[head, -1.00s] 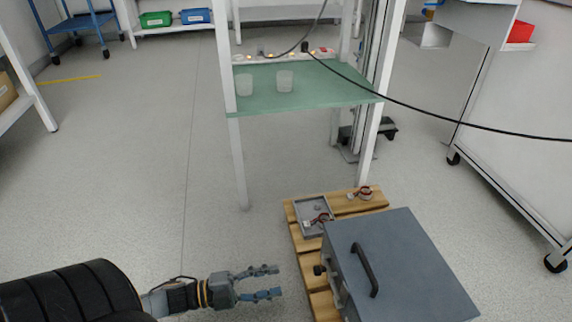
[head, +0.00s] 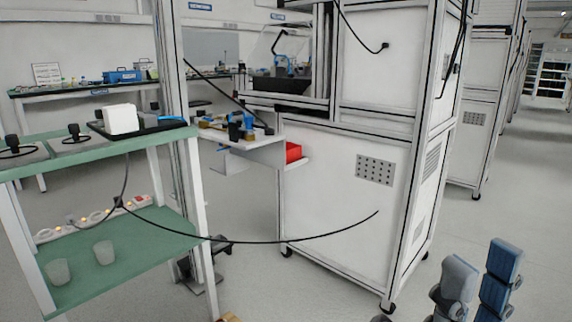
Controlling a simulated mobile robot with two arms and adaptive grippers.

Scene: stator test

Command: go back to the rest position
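My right gripper (head: 482,262) shows at the bottom right edge of the head view. Its two blue-grey fingers point up with a gap between them, and nothing is seen in the gap. Its lower part is cut off by the frame. It is in front of the grey floor, right of a tall white machine cabinet (head: 335,195). My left gripper is not in view.
A green-topped bench (head: 160,137) with a lower shelf (head: 150,248) stands at left; two translucent cups (head: 104,252) (head: 59,272) are on the shelf. A black cable (head: 290,241) hangs between bench and cabinet. Floor (head: 500,220) at right is clear.

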